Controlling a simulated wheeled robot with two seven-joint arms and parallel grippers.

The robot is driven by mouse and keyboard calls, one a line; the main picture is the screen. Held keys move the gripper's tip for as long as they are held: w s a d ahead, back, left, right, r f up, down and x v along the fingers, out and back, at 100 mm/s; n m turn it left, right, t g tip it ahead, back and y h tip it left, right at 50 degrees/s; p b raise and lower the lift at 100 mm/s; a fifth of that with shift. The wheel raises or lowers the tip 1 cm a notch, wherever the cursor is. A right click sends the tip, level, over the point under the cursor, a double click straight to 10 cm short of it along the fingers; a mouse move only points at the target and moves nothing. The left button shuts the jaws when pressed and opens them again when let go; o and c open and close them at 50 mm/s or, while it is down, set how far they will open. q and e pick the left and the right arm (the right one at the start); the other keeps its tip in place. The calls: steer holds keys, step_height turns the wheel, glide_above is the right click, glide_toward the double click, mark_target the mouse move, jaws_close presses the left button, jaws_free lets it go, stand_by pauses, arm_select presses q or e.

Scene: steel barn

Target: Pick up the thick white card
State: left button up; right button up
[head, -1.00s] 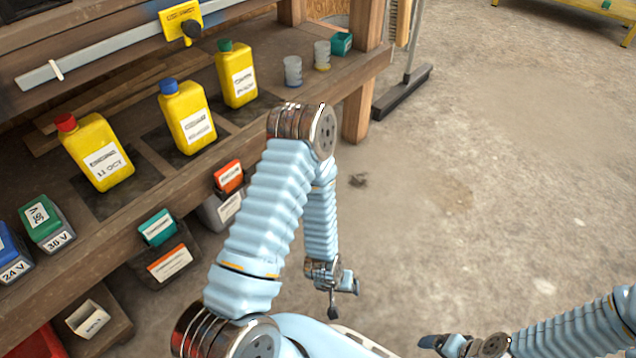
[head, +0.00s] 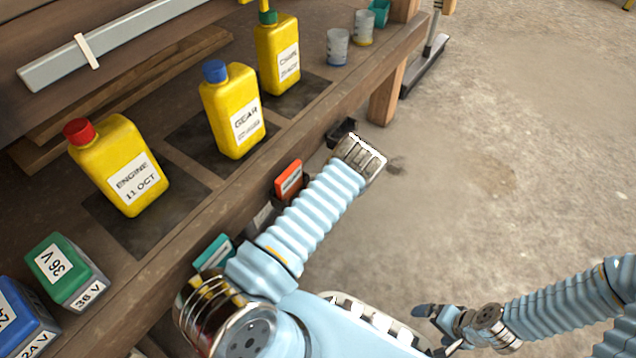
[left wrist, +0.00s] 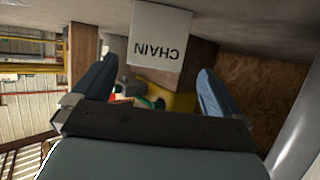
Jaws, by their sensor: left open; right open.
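A white card (left wrist: 158,38) marked CHAIN appears upside down in the left wrist view, at the upper middle. It shows ahead of my left gripper (left wrist: 157,68), between the lines of its two fingers. The fingers are spread and nothing is between them; I see no contact with the card. In the head view my left arm hides its own gripper, and I cannot make out the card there. My right gripper (head: 433,330) is open and empty over the floor at the lower right.
Yellow bottles with red (head: 118,165), blue (head: 232,110) and green (head: 278,55) caps stand on the wooden bench. Green (head: 62,270) and blue (head: 25,320) battery boxes are at the lower left. Small cups (head: 338,47) stand farther back. Labelled bins (head: 288,178) sit below the bench edge.

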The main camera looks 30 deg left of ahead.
arm_select(q)
steer(key=x, duration=0.1)
steer(key=b+x, duration=0.1)
steer(key=x, duration=0.2)
steer(key=shift+w+f, duration=0.1)
steer(key=shift+w, duration=0.4)
steer(key=shift+c, duration=0.3)
steer(key=shift+d, duration=0.1)
steer(key=c, duration=0.9)
